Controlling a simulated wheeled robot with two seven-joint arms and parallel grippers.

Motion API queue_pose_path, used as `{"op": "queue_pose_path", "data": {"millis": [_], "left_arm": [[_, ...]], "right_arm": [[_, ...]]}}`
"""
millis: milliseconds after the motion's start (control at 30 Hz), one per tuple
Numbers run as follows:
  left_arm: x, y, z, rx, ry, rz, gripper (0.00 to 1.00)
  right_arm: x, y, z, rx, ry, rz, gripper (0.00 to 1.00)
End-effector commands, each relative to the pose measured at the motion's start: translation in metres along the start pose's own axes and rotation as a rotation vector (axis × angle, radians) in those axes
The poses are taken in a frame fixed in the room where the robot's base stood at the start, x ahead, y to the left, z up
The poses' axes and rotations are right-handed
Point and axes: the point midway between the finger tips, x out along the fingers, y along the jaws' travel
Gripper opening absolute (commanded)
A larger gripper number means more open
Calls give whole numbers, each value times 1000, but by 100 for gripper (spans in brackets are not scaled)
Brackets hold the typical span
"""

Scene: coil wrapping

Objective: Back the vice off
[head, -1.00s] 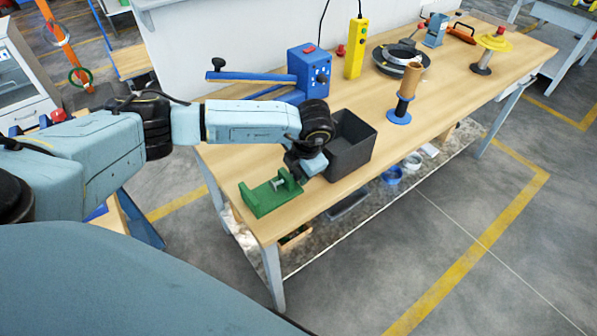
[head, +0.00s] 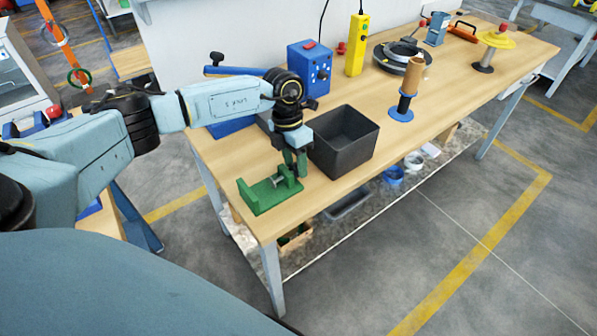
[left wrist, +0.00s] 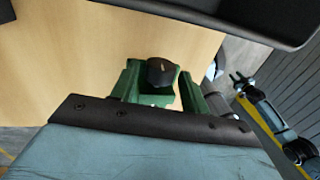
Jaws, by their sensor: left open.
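The green vice (head: 262,199) sits on the near left corner of the wooden bench, with a pale screw between its uprights. My left gripper (head: 295,172) points down at the vice's right end, just left of the dark bin. In the left wrist view, the vice's black knob (left wrist: 160,73) with a white mark lies between my two green fingers. The left gripper is open; I cannot tell whether either finger touches the knob. The wrist body hides the lower part of the vice in that view.
The dark open bin (head: 345,143) stands close to the right of my left gripper. Behind are a blue machine (head: 310,68) and a yellow control box (head: 357,46). A copper-coloured coil on a blue-based stand (head: 402,112) is farther right. The bench (head: 325,190) is clear before the bin.

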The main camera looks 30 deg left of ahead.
Motion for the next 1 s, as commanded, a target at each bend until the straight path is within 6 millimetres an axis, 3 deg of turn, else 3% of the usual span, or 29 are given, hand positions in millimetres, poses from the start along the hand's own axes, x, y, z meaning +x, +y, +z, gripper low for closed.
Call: {"op": "queue_pose_path", "data": {"millis": [133,667,867,1000], "left_arm": [[4,4,0,-3,-1,-116,45],[0,4,1,2,0,-142,45],[0,4,1,2,0,-142,22],[0,3,1,2,1,-133,19]], "right_arm": [[18,0,2,0,0,0,36],[18,0,2,0,0,0,36],[18,0,2,0,0,0,36],[15,0,1,0,0,0,36]]}}
